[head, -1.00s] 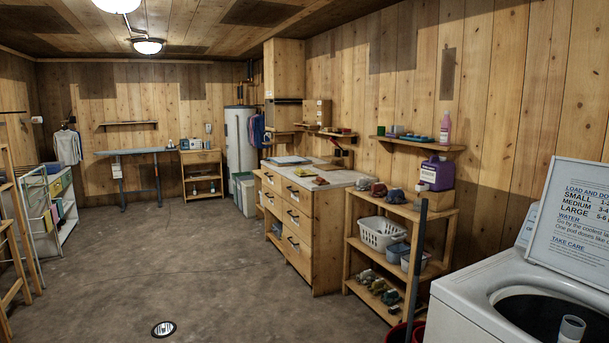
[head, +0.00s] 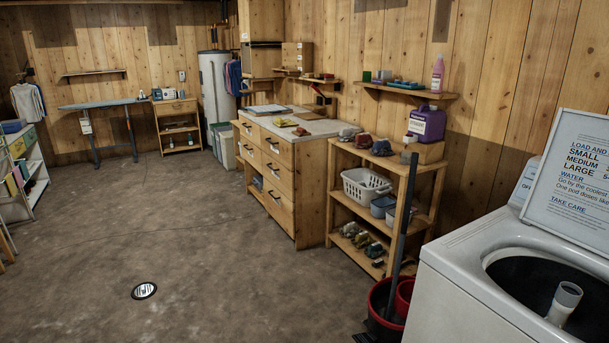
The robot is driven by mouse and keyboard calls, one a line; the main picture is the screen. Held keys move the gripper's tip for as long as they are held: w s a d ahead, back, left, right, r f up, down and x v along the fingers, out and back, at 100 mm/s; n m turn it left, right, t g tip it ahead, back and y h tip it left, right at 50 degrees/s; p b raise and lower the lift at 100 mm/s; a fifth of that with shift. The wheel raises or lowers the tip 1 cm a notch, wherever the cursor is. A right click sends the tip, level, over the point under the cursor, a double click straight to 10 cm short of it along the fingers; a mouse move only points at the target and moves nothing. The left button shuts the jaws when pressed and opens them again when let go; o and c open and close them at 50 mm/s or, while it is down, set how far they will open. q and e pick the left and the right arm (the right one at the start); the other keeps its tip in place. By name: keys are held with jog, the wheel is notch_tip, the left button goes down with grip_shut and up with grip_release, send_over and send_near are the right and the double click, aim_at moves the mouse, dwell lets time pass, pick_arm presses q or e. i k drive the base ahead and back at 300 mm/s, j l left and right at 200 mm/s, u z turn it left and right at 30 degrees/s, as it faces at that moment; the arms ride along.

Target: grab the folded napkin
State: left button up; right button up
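I cannot make out a folded napkin for certain. Small flat items lie on the pale top of the wooden drawer cabinet (head: 268,184): a yellowish item (head: 284,123) and a small reddish-brown item (head: 300,131), both too small to name. A flat grey board or sheet (head: 268,110) lies further back on the same top. Neither of my grippers shows in the head view.
A wooden shelf unit (head: 332,193) holds a white basket (head: 364,188) and several small items. A white washing machine (head: 455,275) with an open top stands at right. A red bucket (head: 380,308) stands before it. The floor (head: 190,240) is clear around a drain (head: 144,291).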

aim_at(279, 122)
jog(key=i+u, duration=0.2)
jog(key=i, duration=0.4)
jog(key=i+u, duration=0.25)
jog(key=i, duration=0.3)
jog(key=i+l+u, duration=0.2)
jog(key=i, duration=0.4)
jog(key=i+z, duration=0.2)
jog(key=i, duration=0.35)
jog(key=i+j+z, duration=0.2)
jog(key=i, duration=0.4)
jog(key=i+j+z, duration=0.2)
jog(key=i, duration=0.35)
